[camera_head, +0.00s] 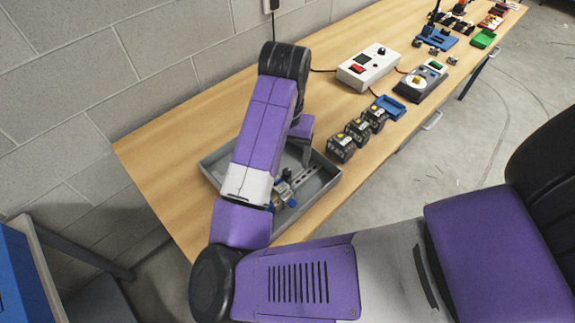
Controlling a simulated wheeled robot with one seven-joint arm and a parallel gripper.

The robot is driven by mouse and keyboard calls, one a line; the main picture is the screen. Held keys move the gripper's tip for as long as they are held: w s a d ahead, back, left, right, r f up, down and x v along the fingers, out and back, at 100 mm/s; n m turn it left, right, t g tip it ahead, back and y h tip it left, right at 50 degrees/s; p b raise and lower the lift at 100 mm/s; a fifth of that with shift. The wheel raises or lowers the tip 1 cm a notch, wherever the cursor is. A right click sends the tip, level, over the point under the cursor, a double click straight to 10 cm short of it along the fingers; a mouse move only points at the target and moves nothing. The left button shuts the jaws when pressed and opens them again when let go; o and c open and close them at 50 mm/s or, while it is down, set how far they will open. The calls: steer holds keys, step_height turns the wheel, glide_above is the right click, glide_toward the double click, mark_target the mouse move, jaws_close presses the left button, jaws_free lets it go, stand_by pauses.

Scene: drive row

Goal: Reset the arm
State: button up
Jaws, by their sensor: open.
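My purple and grey arm folds up and over the wooden bench. Its wrist bends down on the far side, behind the upper link. Part of my gripper (307,154) shows as a grey piece below a purple wrist part, over the grey tray. The gripper is open; the rest of it is hidden behind my arm. I see nothing held in the visible part.
The grey tray (326,182) holds metal and blue parts (284,190), partly hidden by my arm. Several dark blocks (341,148) stand beside it. Farther along are a blue tray (390,107), a white switch box (368,68) and a grey device (420,83). A block wall borders the bench.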

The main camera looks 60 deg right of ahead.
steer(key=shift+r, duration=0.75)
